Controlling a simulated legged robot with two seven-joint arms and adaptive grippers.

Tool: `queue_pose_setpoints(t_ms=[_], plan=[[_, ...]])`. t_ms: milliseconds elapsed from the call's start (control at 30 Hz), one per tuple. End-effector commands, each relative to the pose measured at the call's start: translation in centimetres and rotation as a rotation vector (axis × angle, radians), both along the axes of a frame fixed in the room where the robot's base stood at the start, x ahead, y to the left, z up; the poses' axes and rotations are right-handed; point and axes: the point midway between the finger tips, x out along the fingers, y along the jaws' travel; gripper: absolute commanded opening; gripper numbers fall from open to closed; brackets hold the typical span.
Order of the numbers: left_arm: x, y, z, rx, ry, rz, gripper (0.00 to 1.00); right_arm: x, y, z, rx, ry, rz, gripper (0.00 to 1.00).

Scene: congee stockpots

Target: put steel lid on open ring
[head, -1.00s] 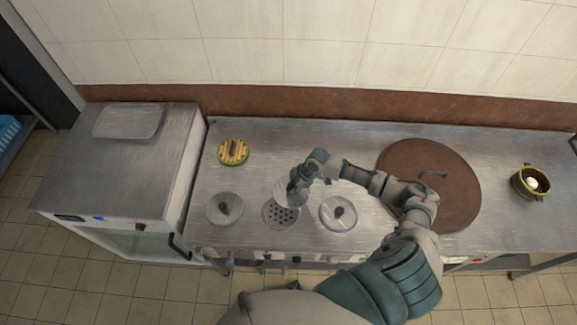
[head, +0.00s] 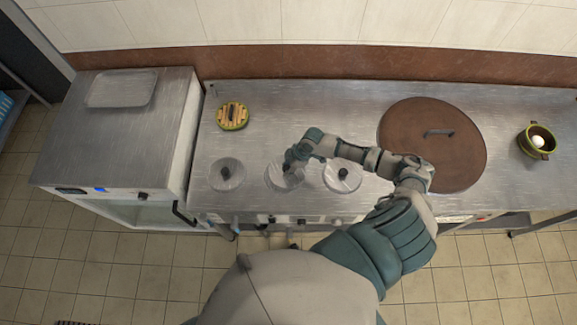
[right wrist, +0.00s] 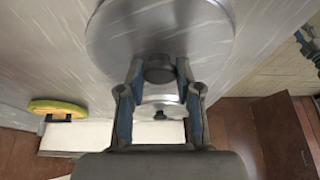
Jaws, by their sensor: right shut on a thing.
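The steel lid (head: 279,184) is a round, shiny disc with a dark knob. My right gripper (head: 290,166) is shut on that knob, and the lid looks roughly level. In the right wrist view the knob sits between the fingertips (right wrist: 159,70), with the lid (right wrist: 195,28) beyond it. The lid lies over the spot of the open ring, in the middle of the row, and hides the ring. I cannot tell whether the lid touches the ring or hangs just above it. My left gripper is not in view.
Lidded rings stand close on the left (head: 227,180) and right (head: 344,183). A yellow-green trivet (head: 232,115) lies behind. A large brown lid (head: 455,165) and a green pot with a white egg-like thing (head: 537,141) are to the right. Bare steel counter (head: 310,105) is clear behind.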

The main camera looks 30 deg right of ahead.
Motion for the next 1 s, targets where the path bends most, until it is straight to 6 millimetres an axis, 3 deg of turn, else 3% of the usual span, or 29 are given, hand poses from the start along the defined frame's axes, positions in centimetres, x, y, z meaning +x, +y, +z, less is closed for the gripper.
queue_pose_setpoints(t_ms=[167,633,1000], plan=[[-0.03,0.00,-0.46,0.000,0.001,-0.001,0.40,0.01,0.50,-0.24,-0.002,-0.002,0.003,0.00],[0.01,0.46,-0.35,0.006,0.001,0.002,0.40,0.01,-0.39,-0.46,0.007,-0.001,0.001,0.00],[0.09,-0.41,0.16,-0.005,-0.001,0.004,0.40,-0.03,-0.11,-0.27,-0.001,-0.002,0.001,0.00]])
